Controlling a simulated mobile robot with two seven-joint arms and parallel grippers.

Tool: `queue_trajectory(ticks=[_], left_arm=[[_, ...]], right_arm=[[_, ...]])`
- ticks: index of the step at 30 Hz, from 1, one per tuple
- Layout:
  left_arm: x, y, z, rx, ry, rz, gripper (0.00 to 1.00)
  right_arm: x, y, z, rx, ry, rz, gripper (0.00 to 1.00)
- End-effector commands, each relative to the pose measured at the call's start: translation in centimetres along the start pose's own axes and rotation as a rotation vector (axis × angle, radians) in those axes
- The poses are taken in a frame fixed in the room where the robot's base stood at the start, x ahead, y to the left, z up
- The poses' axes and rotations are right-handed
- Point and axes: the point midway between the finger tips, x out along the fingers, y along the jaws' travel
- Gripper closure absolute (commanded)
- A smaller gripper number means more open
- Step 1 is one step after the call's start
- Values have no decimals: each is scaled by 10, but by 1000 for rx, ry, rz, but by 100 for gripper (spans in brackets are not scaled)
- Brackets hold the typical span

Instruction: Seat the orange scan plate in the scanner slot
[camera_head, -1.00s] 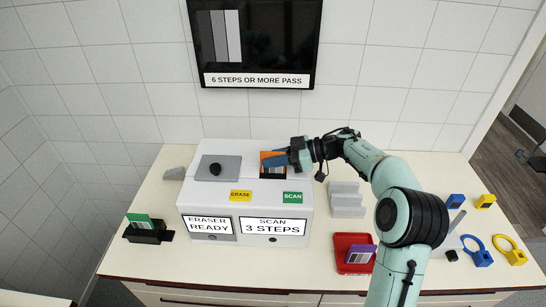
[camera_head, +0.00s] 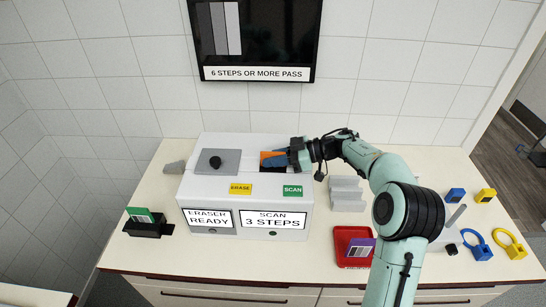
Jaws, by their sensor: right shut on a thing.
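The orange scan plate (camera_head: 266,155) is at the dark scanner slot (camera_head: 273,170) in the top of the white machine (camera_head: 247,212). Only its orange upper part shows, and the lower part is hidden in or behind the slot edge. I cannot tell whether the plate is fully down. The machine's front labels read "ERASER READY" and "SCAN 3 STEPS". My left gripper is not in view.
A grey lid with a black knob (camera_head: 217,161) sits left of the slot. A green plate (camera_head: 140,215) stands in a black holder at left. A red tray (camera_head: 352,239) with a purple plate (camera_head: 360,250) and grey stepped blocks (camera_head: 347,194) are at right. A wall screen (camera_head: 255,40) hangs behind.

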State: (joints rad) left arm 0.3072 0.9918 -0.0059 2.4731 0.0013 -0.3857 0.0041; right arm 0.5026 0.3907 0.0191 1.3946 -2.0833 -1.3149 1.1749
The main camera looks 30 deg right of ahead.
Motion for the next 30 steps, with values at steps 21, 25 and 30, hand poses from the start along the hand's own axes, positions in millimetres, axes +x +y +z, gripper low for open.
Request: queue_trajectory(ticks=[21, 25, 30], left_arm=[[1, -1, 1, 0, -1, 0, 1], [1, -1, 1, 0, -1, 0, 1], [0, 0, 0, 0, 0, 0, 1]], right_arm=[[3, -2, 7, 6, -5, -9, 57], [-2, -2, 8, 7, -5, -9, 57], [-30, 0, 7, 6, -6, 0, 57]])
